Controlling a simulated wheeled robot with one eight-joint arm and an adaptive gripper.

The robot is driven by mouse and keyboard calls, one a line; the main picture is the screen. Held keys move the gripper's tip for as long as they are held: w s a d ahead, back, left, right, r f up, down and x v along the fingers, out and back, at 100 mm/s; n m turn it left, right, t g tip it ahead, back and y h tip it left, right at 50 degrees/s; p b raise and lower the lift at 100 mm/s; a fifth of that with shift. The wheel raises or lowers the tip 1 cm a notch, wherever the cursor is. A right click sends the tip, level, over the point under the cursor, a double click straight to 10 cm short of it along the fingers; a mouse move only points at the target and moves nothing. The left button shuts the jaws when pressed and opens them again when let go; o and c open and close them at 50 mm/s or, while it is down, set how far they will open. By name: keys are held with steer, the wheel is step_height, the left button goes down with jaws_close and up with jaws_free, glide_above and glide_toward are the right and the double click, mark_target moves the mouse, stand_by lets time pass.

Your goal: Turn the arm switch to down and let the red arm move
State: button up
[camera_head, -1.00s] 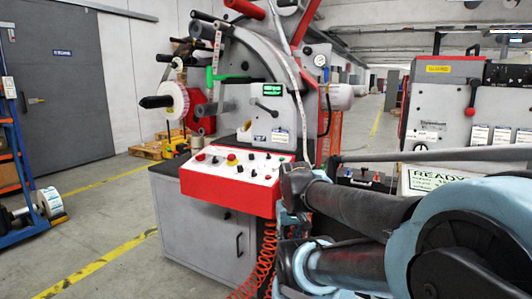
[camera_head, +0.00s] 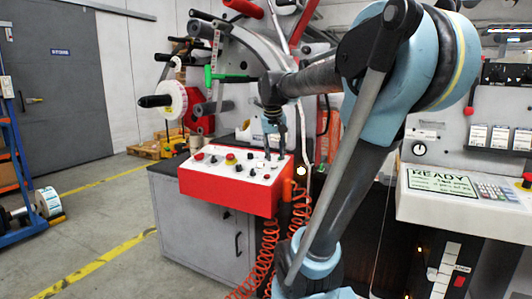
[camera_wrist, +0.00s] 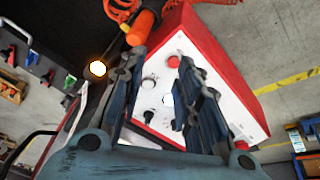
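The control panel (camera_head: 228,198) has a red front and a white top with several black knobs (camera_head: 239,168) and red buttons. Which knob is the arm switch cannot be read. My gripper (camera_head: 273,156) points down above the panel's right part. In the wrist view my gripper (camera_wrist: 161,62) is open, its two fingers apart with the panel's white face (camera_wrist: 157,68) behind them. Knobs (camera_wrist: 148,84) show between the fingers; whether a finger touches one is unclear. A red bar (camera_head: 244,8) is at the top of the machine; another slanted red bar (camera_head: 303,22) stands right of it.
A coiled orange hose (camera_head: 268,255) hangs at the panel's right side. A second machine with a READY sign (camera_head: 441,183) stands at the right. A grey cabinet (camera_head: 200,230) is under the panel. The floor at the left (camera_head: 100,215) is open.

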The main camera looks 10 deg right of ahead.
steer(key=w+a+r+t, duration=0.1)
steer(key=w+r, duration=0.4)
steer(key=w, duration=0.3)
steer(key=w+a+r, duration=0.2)
steer(key=w+r, duration=0.3)
steer(key=w, duration=0.3)
steer(key=shift+h, duration=0.4)
steer(key=x, duration=1.7)
steer(key=shift+w+d, duration=0.15)
steer(key=shift+d, duration=0.1)
jaws_close()
